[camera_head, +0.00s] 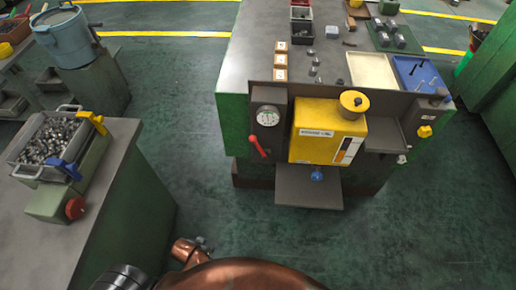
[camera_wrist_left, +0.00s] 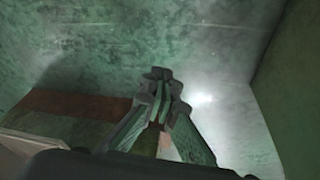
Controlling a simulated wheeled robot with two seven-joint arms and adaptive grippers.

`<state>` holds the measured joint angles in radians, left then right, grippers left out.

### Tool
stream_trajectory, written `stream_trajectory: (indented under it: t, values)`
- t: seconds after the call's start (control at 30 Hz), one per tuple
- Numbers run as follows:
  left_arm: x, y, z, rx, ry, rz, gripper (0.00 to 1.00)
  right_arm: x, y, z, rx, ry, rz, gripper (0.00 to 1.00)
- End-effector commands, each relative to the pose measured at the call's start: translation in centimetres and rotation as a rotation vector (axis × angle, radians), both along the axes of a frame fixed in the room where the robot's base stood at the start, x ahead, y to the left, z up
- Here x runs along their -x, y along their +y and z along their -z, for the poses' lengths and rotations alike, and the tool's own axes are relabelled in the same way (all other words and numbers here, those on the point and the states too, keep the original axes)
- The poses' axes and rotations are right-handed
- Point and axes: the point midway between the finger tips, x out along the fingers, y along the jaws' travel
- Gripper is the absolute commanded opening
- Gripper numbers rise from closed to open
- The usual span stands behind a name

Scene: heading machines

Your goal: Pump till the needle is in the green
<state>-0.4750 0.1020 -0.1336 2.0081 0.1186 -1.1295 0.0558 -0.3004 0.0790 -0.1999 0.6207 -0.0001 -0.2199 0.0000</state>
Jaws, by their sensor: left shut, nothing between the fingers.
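A round white gauge (camera_head: 268,116) sits on a dark panel at the front of the grey bench. Its needle and any green band are too small to read. A red lever (camera_head: 258,146) hangs just below the gauge, slanting down to the right. A yellow unit (camera_head: 325,130) with a round cap stands to the right of the gauge. My left gripper (camera_wrist_left: 162,95) shows in the left wrist view, its fingers together and empty, with green surfaces around it. It touches neither gauge nor lever in view. My right gripper is in neither view.
A blue knob (camera_head: 317,174) sits under the yellow unit, above a grey shelf (camera_head: 308,192). On the left bench (camera_head: 112,165) is a bin of metal parts (camera_head: 48,138) and a red button (camera_head: 75,207). Open green floor (camera_head: 215,195) lies between the benches.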

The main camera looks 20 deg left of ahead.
Motion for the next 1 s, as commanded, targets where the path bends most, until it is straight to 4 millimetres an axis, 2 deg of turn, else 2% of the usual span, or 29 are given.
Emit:
stream_trajectory:
  t: [0.03,0.1,0.2,0.3,0.4,0.5,0.6,0.67,0.77,0.87,1.0]
  values:
    - [2.7,0.9,3.4,-0.046,0.071,0.028,0.00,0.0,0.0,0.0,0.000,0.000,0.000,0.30]
    - [5.3,1.7,7.3,-0.086,0.129,0.060,0.00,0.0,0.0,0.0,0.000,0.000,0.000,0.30]
    - [8.6,2.2,12.4,-0.113,0.180,0.093,0.00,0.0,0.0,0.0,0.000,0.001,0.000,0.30]
    - [11.4,2.2,16.8,-0.119,0.202,0.118,0.00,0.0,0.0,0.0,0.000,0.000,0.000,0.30]
    - [13.4,1.9,19.7,-0.119,0.204,0.137,0.00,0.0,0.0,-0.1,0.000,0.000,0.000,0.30]
    - [14.8,1.7,21.9,-0.119,0.193,0.158,0.00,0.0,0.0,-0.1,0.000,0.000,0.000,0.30]
    - [15.3,1.4,23.4,-0.122,0.165,0.190,0.00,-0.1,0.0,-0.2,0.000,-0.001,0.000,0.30]
    - [15.1,1.1,24.0,-0.127,0.135,0.216,0.00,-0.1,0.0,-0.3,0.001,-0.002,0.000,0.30]
    - [13.2,0.6,24.3,-0.140,0.056,0.273,0.00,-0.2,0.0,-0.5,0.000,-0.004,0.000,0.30]
    - [9.4,-0.4,23.4,-0.163,-0.059,0.346,0.00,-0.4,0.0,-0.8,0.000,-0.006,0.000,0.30]
    - [2.7,-1.8,20.4,-0.213,-0.237,0.447,0.00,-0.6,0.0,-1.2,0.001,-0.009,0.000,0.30]
